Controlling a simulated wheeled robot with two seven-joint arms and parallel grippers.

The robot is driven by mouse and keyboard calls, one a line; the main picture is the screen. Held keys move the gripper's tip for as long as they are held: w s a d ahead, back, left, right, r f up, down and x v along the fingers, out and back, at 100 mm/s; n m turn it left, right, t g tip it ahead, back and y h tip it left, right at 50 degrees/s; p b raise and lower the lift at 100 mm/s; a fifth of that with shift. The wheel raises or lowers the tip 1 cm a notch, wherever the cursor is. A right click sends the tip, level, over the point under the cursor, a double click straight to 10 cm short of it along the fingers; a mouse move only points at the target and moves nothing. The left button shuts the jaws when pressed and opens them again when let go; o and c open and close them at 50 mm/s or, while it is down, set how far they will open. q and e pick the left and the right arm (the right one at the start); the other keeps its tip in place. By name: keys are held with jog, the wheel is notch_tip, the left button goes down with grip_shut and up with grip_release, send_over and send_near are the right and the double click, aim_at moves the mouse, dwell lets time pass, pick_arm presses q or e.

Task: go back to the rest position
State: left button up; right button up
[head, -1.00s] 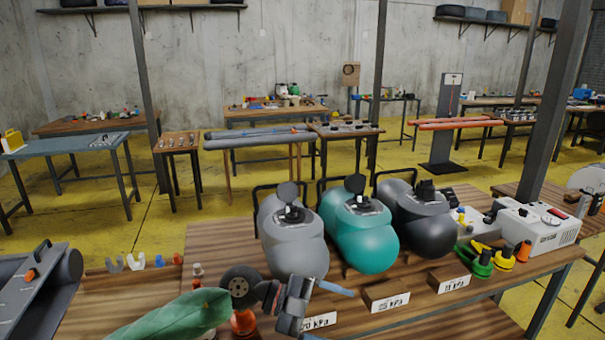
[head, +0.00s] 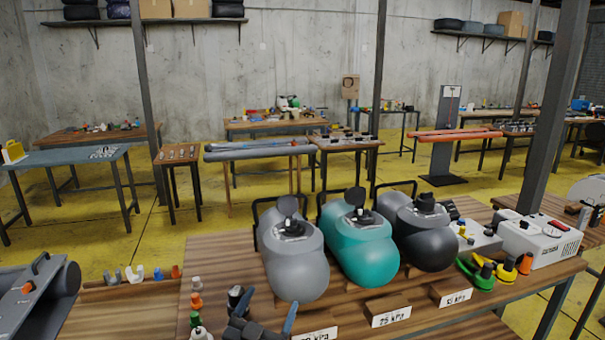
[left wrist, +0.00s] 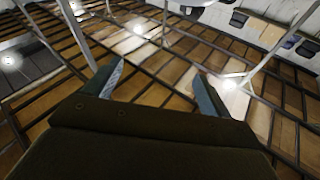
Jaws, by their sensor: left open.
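My left gripper (head: 267,308) is low at the bottom of the head view, in front of the grey inflatable tube (head: 296,262). Its two blue-edged fingers stand apart with nothing between them. In the left wrist view the same gripper (left wrist: 161,88) shows two spread fingers and an empty gap. Most of the left arm is below the head view's lower edge. My right gripper is not in view.
A teal tube (head: 362,250) and a black tube (head: 427,238) stand beside the grey one on the wooden bench, behind pressure labels. Small orange and white fittings (head: 195,302) are left of my gripper. A white box (head: 540,241) stands at right.

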pick_arm(q)
jog(key=s+a+f+n+g+y, duration=0.1)
jog(key=s+a+f+g+y, duration=0.3)
jog(key=f, duration=0.4)
jog(key=s+a+f+n+g+y, duration=0.1)
jog(key=s+a+f+n+g, duration=0.2)
jog(key=s+f, duration=0.45)
jog(key=s+a+f+g+y, duration=0.35)
jog(key=s+a+f, duration=0.2)
jog(key=f, duration=0.35)
jog(key=s+a+f+g+h, duration=0.2)
jog(key=s+f+g, duration=0.35)
jog(key=s, duration=0.55)
jog(key=s+d+f+g, duration=0.1)
jog(key=d+f, duration=0.2)
jog(key=f, duration=0.3)
jog(key=s+d+f+g, duration=0.1)
jog(key=d+f, duration=0.2)
jog(key=f, duration=0.4)
